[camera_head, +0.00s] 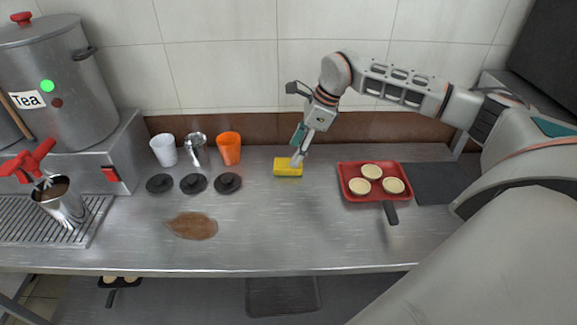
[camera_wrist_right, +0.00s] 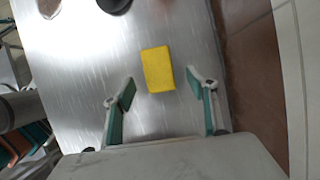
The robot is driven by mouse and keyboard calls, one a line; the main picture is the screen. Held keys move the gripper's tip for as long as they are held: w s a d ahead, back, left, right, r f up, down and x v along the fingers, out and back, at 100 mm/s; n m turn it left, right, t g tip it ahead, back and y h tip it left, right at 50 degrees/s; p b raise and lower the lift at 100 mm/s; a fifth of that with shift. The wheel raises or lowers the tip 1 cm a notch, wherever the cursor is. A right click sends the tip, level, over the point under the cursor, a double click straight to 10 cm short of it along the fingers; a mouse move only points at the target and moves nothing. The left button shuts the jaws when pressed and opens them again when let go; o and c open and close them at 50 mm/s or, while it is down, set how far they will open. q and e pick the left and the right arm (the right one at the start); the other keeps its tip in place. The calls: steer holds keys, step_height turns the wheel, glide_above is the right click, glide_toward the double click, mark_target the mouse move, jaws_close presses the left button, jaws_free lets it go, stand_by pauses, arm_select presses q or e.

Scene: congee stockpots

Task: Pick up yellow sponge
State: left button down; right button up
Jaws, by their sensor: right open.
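The yellow sponge (camera_head: 288,169) lies flat on the steel counter, right of the cups, in the head view. It also shows in the right wrist view (camera_wrist_right: 158,69), ahead of and between the two fingers. My right gripper (camera_head: 299,157) is directly at the sponge in the head view, its fingertips overlapping the sponge's far right part. In the right wrist view my right gripper (camera_wrist_right: 163,94) is open with nothing between its pads. I cannot tell whether the fingers touch the sponge. My left gripper is not in view.
A white cup (camera_head: 164,150), a metal pitcher (camera_head: 197,149) and an orange cup (camera_head: 229,148) stand left, behind several black lids (camera_head: 193,184). A brown spill (camera_head: 192,226) lies in front. A red pan (camera_head: 345,185) with pastries lies right. The wall is close behind.

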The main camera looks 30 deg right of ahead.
steer(key=x, duration=0.4)
steer(key=shift+a+f+p, duration=0.3)
steer(key=shift+p, duration=0.05)
steer(key=c, duration=1)
step_height(320, 180, up, 20)
steer(key=shift+r, duration=0.1)
steer(key=shift+a, duration=0.1)
steer(key=shift+c, duration=0.5)
